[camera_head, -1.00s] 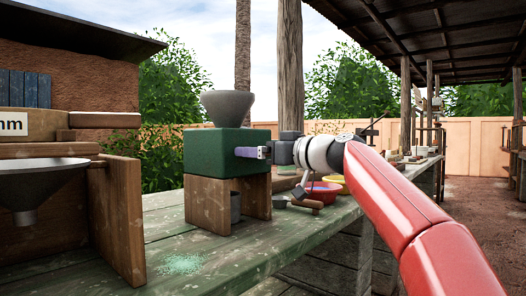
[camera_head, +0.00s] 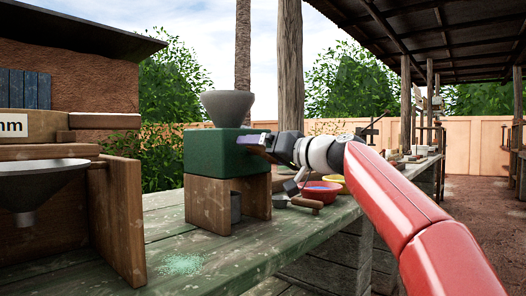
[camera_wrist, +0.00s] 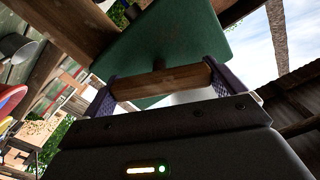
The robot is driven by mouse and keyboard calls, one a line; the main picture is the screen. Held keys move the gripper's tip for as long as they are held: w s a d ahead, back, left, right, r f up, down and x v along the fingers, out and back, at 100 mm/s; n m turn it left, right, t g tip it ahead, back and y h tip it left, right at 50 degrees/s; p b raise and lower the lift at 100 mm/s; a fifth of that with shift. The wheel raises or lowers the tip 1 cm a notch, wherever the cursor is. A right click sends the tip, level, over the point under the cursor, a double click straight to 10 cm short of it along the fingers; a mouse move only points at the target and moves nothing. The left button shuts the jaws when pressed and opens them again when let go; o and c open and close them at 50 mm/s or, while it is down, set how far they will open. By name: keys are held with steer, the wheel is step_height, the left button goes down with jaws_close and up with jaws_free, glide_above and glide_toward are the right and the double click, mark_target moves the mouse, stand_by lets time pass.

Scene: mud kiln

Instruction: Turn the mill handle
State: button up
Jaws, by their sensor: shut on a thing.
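The mill is a green box (camera_head: 208,152) with a grey funnel (camera_head: 227,106) on top, on a wooden stand (camera_head: 208,204) on the table. The green box also fills the upper middle of the wrist view (camera_wrist: 165,50). The mill handle shows there as a wooden bar (camera_wrist: 165,82) lying between my two purple fingers. My gripper (camera_wrist: 162,88) is shut on this handle. In the head view my gripper (camera_head: 258,140) is at the right side of the green box, tilted up to the left. The handle is hidden by it there.
A grey cup (camera_head: 236,207) is under the stand. A red bowl (camera_head: 322,192) and a yellow bowl (camera_head: 334,178) stand to the right on the green table (camera_head: 235,262). A wooden frame with a metal funnel (camera_head: 42,178) is at left. Green grains (camera_head: 182,264) lie on the tabletop.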

steer(key=m+p, duration=0.1)
steer(key=m, duration=0.5)
steer(key=shift+m, duration=0.3)
steer(key=m+p, duration=0.2)
steer(key=m, duration=0.4)
steer(key=shift+p, duration=0.3)
steer(key=m+p, duration=0.3)
steer(key=m, duration=0.3)
steer(key=shift+f+m, duration=0.1)
steer(key=shift+m, duration=0.3)
steer(key=m+p, duration=0.2)
steer(key=m, duration=0.1)
steer(key=shift+m+p, duration=0.35)
steer(key=shift+m, duration=0.05)
steer(key=shift+f+m+p, duration=0.15)
steer(key=shift+m+p, duration=0.35)
steer(key=shift+m, duration=0.3)
steer(key=shift+f, duration=0.1)
steer(key=o, duration=0.6)
